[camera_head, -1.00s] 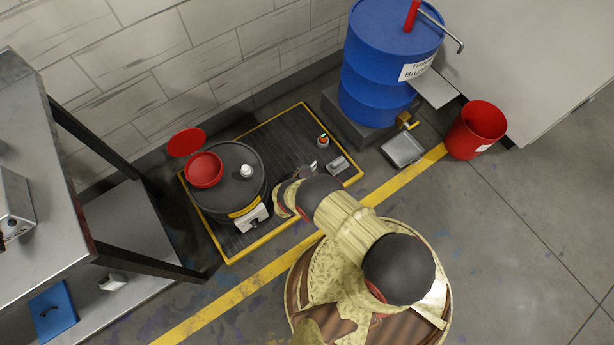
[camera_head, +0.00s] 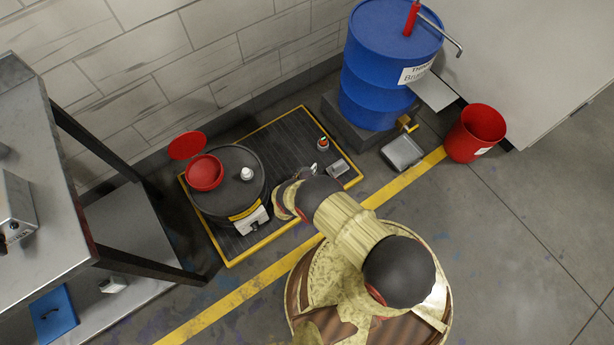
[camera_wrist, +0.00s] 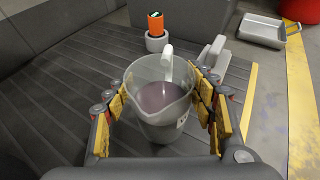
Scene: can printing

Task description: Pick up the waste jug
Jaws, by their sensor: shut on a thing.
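The waste jug (camera_wrist: 162,103) is a clear, upright jug with a pale handle and spout. Murky purple-grey liquid shows inside it in the wrist view. My gripper (camera_wrist: 163,95) has its yellow-padded fingers on both sides of the jug and is shut on it. The jug is over the dark ribbed mat; I cannot tell whether its base touches the mat. In the head view my arm hides most of the jug and the gripper's fingers.
A black drum (camera_head: 240,195) with a red funnel (camera_head: 204,172) stands left on the yellow-edged mat (camera_head: 283,140). An orange-capped bottle (camera_wrist: 156,27) stands behind the jug. A blue barrel (camera_head: 375,85), metal tray (camera_head: 402,152) and red bucket (camera_head: 474,133) are to the right. A workbench (camera_head: 40,130) stands left.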

